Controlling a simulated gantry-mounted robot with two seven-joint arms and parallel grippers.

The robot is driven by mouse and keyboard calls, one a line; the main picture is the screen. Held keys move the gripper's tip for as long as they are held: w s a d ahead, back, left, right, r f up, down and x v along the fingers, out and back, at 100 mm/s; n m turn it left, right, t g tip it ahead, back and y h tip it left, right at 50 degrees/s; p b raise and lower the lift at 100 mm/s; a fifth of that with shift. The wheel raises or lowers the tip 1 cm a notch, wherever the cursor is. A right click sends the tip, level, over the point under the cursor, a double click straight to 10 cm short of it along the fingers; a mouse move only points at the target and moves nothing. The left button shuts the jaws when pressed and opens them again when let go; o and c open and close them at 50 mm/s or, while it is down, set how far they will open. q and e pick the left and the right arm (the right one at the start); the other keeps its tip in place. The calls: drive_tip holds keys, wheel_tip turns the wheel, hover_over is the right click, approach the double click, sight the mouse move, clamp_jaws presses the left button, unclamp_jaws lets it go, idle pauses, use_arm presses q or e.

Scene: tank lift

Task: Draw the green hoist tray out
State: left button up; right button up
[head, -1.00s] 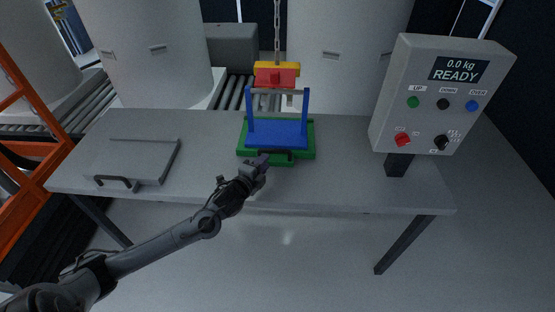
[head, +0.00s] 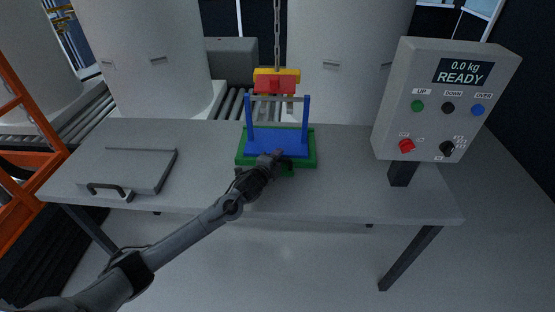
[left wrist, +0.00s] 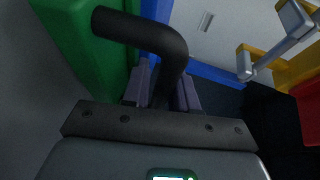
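My left gripper (head: 277,156) is at this handle. In the left wrist view the handle (left wrist: 145,33) curves down between the two purple-grey fingers (left wrist: 164,90); whether they press on it cannot be told. The green tray (left wrist: 90,60) fills the upper left there. My right gripper is in neither view.
A red and yellow hoist block (head: 277,83) hangs on a chain above the frame. A control box (head: 441,100) reading "0.0 kg READY" stands at the right. A grey flat lid (head: 125,169) with a black handle lies at the left. The table (head: 350,190) is clear between these.

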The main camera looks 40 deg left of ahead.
use_arm(q)
drive_tip(key=shift+w, duration=0.15)
clamp_jaws()
